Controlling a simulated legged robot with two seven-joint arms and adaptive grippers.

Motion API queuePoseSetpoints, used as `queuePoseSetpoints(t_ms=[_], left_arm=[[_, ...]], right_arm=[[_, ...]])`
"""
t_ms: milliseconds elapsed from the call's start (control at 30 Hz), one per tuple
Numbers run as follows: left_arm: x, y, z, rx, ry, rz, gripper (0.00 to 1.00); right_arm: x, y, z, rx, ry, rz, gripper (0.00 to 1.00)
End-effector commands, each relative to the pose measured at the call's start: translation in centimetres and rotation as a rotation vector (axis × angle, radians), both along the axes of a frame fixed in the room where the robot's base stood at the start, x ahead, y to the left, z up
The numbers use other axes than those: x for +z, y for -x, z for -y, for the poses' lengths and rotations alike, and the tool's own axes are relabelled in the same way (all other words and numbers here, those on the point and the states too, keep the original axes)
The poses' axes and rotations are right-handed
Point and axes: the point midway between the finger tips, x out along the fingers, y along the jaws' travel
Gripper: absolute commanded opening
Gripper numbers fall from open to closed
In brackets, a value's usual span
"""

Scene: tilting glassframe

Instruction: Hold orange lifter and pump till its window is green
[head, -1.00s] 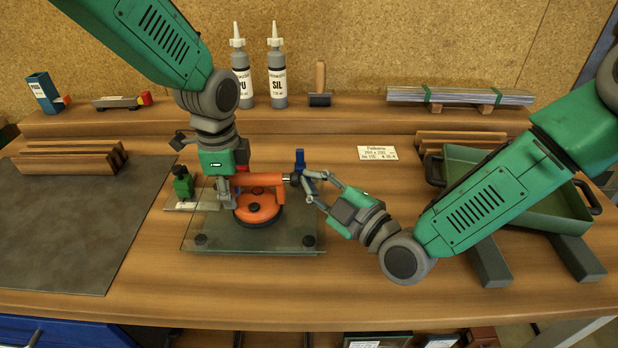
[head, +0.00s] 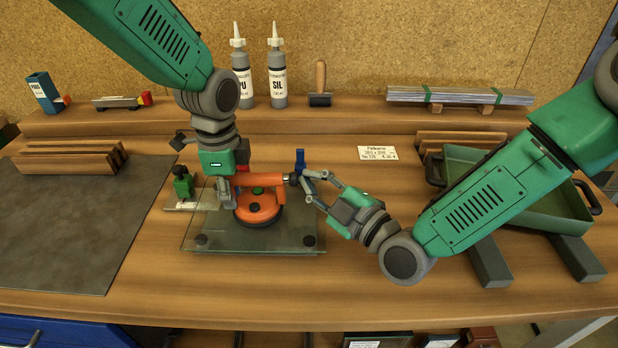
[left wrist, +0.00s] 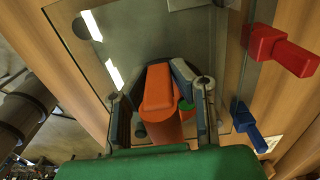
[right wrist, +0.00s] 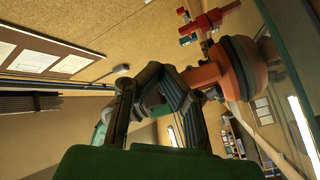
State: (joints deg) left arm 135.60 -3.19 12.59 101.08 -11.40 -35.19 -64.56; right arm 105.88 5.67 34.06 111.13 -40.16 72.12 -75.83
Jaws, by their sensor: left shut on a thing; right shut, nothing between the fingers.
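The orange lifter (head: 262,210) stands on a glass pane (head: 205,230) in the middle of the bench. Its round window (head: 257,190) shows green, and the green also shows in the left wrist view (left wrist: 186,104). My left gripper (head: 232,190) is shut on the lifter's orange handle (left wrist: 158,88). My right gripper (head: 308,184) is shut and empty, with its fingertips by the dark pump end (head: 292,178) at the right of the lifter; I cannot tell whether they touch. The lifter's orange body (right wrist: 240,68) shows beyond the fingers in the right wrist view.
A blue upright piece (head: 300,158) stands behind the pump end. A small green block (head: 183,184) is left of the lifter. A green tray (head: 545,205) lies right, behind my right arm.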

Motion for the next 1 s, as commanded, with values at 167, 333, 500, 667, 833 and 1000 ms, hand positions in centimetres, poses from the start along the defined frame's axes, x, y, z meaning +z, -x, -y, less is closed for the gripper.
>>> queuePoseSetpoints(t_ms=[167, 333, 500, 667, 833, 1000], left_arm=[[-0.3, 0.2, 0.0, 0.000, 0.000, -0.006, 0.00], [-0.3, 0.2, 0.0, 0.000, 0.000, -0.006, 0.00], [-0.3, 0.2, 0.0, 0.000, 0.000, -0.006, 0.00], [-0.3, 0.2, 0.0, 0.000, 0.000, -0.006, 0.00], [-0.3, 0.2, 0.0, 0.000, 0.000, -0.006, 0.00], [-0.3, 0.2, 0.0, 0.000, 0.000, -0.006, 0.00]], right_arm=[[0.0, -0.1, 1.1, -0.001, 0.001, 0.002, 0.00], [-0.1, -0.2, 2.2, -0.001, 0.001, 0.001, 0.00], [0.0, -0.3, 3.0, 0.000, 0.001, 0.001, 0.00], [-0.1, -0.3, 3.2, 0.000, 0.001, 0.001, 0.00], [-0.1, -0.3, 3.2, 0.000, 0.000, 0.000, 0.00], [0.0, -0.5, 4.4, -0.003, 0.000, 0.001, 0.00]])
